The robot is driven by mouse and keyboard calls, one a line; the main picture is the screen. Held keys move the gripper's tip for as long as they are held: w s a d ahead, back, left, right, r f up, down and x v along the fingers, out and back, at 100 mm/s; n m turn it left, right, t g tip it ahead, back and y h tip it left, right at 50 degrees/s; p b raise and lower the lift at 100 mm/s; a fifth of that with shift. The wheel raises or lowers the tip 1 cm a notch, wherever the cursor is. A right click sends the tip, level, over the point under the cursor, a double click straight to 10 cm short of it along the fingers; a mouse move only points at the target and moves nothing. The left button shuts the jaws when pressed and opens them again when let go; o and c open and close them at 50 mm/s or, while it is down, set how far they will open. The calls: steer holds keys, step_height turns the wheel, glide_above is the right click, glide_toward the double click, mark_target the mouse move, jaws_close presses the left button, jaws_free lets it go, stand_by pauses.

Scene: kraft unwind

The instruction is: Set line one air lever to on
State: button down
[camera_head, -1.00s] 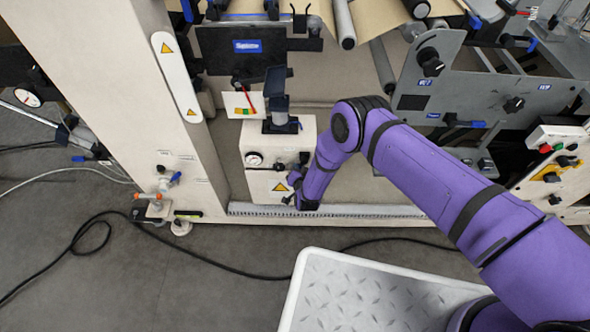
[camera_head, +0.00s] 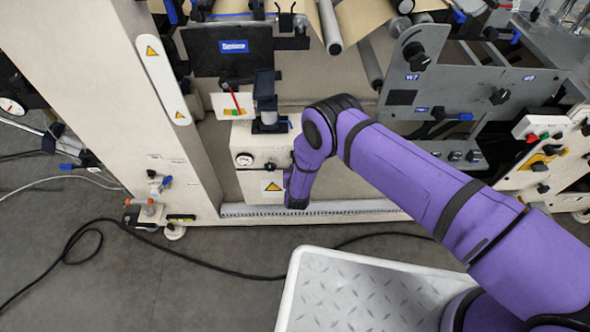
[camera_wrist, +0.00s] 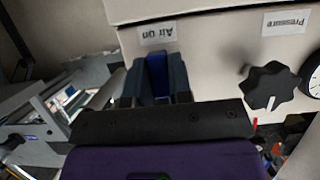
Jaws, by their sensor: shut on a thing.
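The blue air lever (camera_wrist: 157,72) sits between the two dark fingers of my gripper (camera_wrist: 156,82) in the wrist view, which are closed on it from both sides. The lever lies just under the "Air On" label (camera_wrist: 157,35), which appears upside down there. Its lower part is hidden by the gripper's dark body. In the head view, my arm reaches the front of a cream control box (camera_head: 250,143) low on the machine. My fingers and the lever are hidden there behind my wrist.
A black star knob (camera_wrist: 271,86) under a "Pressure" label (camera_wrist: 285,22) and a gauge (camera_wrist: 313,76) sit right of the lever in the wrist view. A metal rail (camera_head: 350,207) runs below the box. A black cable (camera_head: 200,262) lies on the floor.

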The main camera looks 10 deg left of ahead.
steer(key=c, duration=1.3)
jaws_free()
steer(key=v, duration=1)
steer(key=shift+s+d+r, duration=0.15)
steer(key=shift+s, duration=0.2)
